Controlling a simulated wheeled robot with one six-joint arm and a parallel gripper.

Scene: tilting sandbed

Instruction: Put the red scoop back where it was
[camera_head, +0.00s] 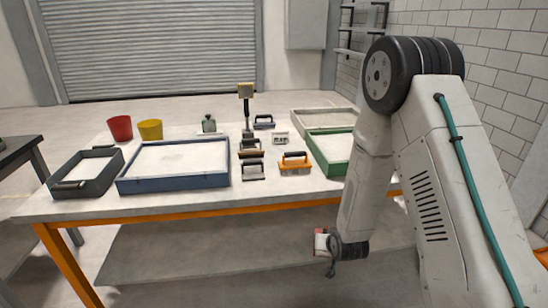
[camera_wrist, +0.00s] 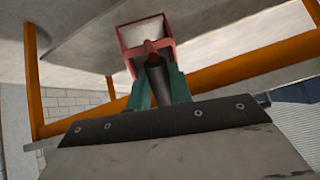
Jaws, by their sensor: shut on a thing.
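The red scoop (camera_head: 320,242) is held at the end of my arm, in front of the table's front edge and below its top. In the wrist view the scoop (camera_wrist: 146,40) shows a red rim, a pale inside and a dark handle. My gripper (camera_wrist: 157,88) has green fingers shut on that handle. In the head view my gripper (camera_head: 331,243) is small, and its fingers are hard to make out. The frames do not show which spot the scoop came from.
The table (camera_head: 120,207) has an orange frame. On it are a blue sand tray (camera_head: 175,182), a grey tray (camera_head: 85,187), a green tray (camera_head: 318,161), a pale tray (camera_head: 305,114), a red pot (camera_head: 120,128), a yellow pot (camera_head: 150,130) and an orange-based tool (camera_head: 295,168).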

